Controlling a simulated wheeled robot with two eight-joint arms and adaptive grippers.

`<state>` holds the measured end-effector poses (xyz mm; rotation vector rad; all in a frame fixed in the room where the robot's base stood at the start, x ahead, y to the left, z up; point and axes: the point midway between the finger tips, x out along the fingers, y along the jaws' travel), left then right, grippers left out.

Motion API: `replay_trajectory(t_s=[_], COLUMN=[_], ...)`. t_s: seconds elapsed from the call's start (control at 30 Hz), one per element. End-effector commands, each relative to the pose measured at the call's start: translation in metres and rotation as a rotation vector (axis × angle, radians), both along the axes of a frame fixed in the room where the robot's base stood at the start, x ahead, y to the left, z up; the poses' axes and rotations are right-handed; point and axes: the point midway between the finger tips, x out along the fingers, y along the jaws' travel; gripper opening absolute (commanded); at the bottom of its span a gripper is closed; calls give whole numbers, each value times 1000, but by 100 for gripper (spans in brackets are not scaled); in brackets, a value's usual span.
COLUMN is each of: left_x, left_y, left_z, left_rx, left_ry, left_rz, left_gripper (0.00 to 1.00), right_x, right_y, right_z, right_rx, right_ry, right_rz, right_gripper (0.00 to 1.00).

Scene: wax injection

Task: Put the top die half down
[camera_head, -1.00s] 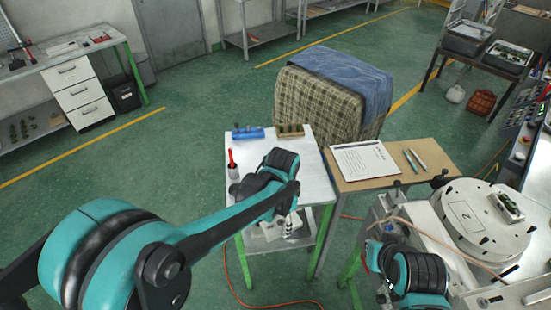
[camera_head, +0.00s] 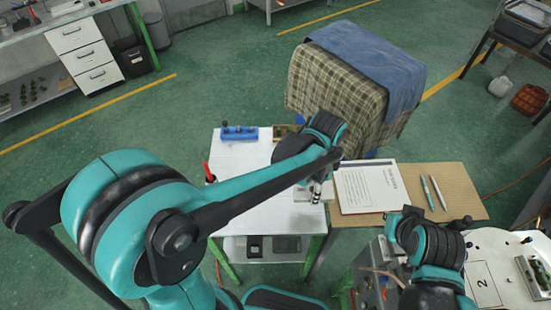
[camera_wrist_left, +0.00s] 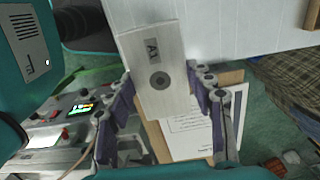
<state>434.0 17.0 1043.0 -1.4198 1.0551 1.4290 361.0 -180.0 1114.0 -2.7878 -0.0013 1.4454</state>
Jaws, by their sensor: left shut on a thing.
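The top die half is a grey metal block marked A1 (camera_wrist_left: 155,75). It sits between the fingers of my left gripper (camera_wrist_left: 165,105), which is shut on it. In the head view my left gripper (camera_head: 318,192) is over the front right of the white table (camera_head: 235,200), and part of the block (camera_head: 301,194) shows beside it. I cannot tell whether the block touches the tabletop.
A blue fixture (camera_head: 239,133) and a red-handled tool (camera_head: 209,172) stand on the white table. A brown board (camera_head: 455,190) with a paper sheet (camera_head: 368,187) and two pens adjoins it. A round plate numbered 2 (camera_head: 485,283) carries a metal die part (camera_head: 535,275).

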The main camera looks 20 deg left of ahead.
Motion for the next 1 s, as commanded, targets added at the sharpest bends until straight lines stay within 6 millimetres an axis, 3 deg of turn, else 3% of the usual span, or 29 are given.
replay_trajectory(t_s=[0.17, 0.4, 0.6, 0.8, 1.0], left_x=[4, 19, 28, 30, 30], left_y=[18, 73, 105, 113, 113], left_z=[-12, -47, -67, -75, -106], left_rx=[1, 0, 0, 0, 0], left_ry=[0, 0, 0, 1, 0], left_rz=[5, 8, 4, 0, 0], left_gripper=[13, 13, 13, 13, 13], right_x=[-1, -1, -1, -1, -1], right_y=[0, 0, 0, 0, 0], right_z=[-6, -20, -27, -30, -42], right_rx=[0, 0, 0, 0, 0], right_ry=[1, 1, 0, 0, 0], right_rz=[0, 0, 0, 0, 0], right_gripper=[0, 0, 0, 0, 0])
